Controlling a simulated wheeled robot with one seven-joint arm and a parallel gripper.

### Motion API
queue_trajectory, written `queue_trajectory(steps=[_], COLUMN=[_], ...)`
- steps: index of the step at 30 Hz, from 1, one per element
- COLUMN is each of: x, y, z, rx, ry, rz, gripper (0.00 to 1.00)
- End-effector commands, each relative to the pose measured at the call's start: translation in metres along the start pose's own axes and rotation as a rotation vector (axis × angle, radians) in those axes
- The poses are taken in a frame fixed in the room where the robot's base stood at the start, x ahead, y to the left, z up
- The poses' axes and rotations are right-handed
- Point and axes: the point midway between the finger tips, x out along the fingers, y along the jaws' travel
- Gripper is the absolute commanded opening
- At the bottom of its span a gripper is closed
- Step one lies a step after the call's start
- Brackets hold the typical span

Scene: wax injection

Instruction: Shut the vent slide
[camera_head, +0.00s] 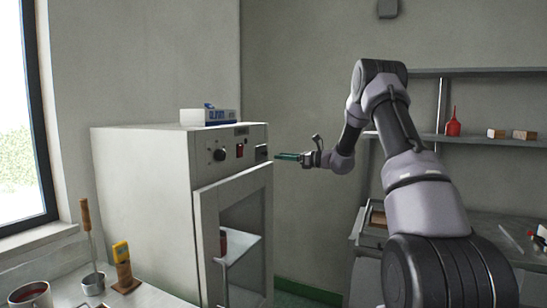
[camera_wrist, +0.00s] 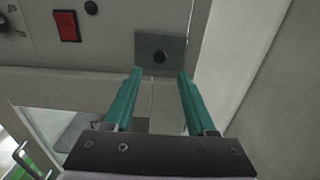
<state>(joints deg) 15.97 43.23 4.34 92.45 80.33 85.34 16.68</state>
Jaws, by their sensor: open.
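Contact is not clear.
The cabinet (camera_head: 140,170) has a glazed door (camera_head: 205,230) below the panel. A red switch (camera_wrist: 67,26) sits left of the slide. A blue-and-white box (camera_head: 208,116) lies on top. Shelves (camera_head: 480,140) with a red bottle (camera_head: 453,125) stand at right.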

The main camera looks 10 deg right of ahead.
Motion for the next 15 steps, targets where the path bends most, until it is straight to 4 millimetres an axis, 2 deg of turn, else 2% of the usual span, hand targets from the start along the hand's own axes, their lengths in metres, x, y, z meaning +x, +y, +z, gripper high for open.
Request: queue_trajectory(steps=[1,6,15], x=[-0.011,-0.035,-0.044], y=[-0.001,0.000,0.000], z=[0.000,0.000,0.000], rx=[0.001,0.000,0.000], ry=[0.000,0.001,0.000], rz=[-0.004,-0.001,0.000], gripper=[0.57,0.57,0.57])
